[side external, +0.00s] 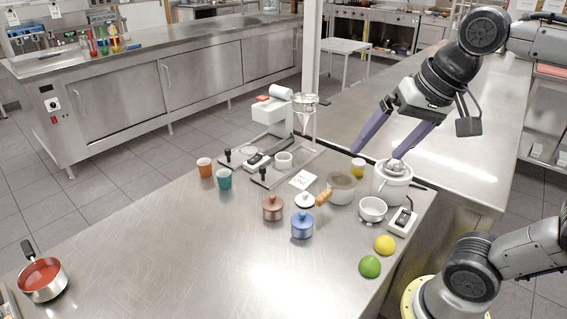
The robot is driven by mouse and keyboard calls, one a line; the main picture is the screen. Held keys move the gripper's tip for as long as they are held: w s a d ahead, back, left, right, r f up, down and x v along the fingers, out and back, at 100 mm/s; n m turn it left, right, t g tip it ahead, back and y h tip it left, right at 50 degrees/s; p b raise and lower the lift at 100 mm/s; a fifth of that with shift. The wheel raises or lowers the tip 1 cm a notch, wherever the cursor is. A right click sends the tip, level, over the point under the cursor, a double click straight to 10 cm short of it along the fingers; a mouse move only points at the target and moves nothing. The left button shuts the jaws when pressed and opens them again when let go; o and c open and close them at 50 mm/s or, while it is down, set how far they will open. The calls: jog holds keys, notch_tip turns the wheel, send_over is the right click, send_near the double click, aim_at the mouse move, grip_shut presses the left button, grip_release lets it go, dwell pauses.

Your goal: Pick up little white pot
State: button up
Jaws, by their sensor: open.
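A little white pot (305,199) with a dark knob on its lid stands on the steel table, partly hidden behind a blue lidded pot (302,228). A brown lidded pot (272,208) stands to its left. My gripper (376,156) has two long purple fingers spread apart, with nothing seen between them. It hangs up and to the right of the white pot in the side external view, near a white juicer-like appliance (391,187). It is clear of the white pot.
A saucepan (342,190) points its wooden handle at the white pot. A white bowl (372,207), scale (403,222), lemon (385,245) and lime (369,266) lie right. Orange (205,167) and teal (224,179) cups stand left. The table's front left is mostly clear.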

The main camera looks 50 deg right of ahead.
jog(key=w+d+r+m+g, duration=0.1)
jog(key=w+r+m, duration=0.2)
jog(key=w, duration=0.3)
jog(key=w+d+r+m, duration=0.2)
jog(key=w+r+m, duration=0.2)
jog(key=w, duration=0.2)
jog(key=w+d+f+m+g, duration=0.2)
jog(key=w+d+m, duration=0.2)
jog(key=w, duration=0.8)
jog(key=w+d+f+m+g, duration=0.1)
jog(key=w+d+f+m, duration=0.1)
jog(key=w+d+f, duration=0.55)
jog(key=shift+g, duration=0.5)
jog(key=shift+w+f, duration=0.35)
jog(key=shift+f, duration=2.9)
jog(key=shift+w+f, duration=0.4)
jog(key=shift+f, duration=2.85)
jog(key=shift+w+f, duration=0.35)
jog(key=shift+f, duration=2.9)
jog(key=shift+c, duration=0.2)
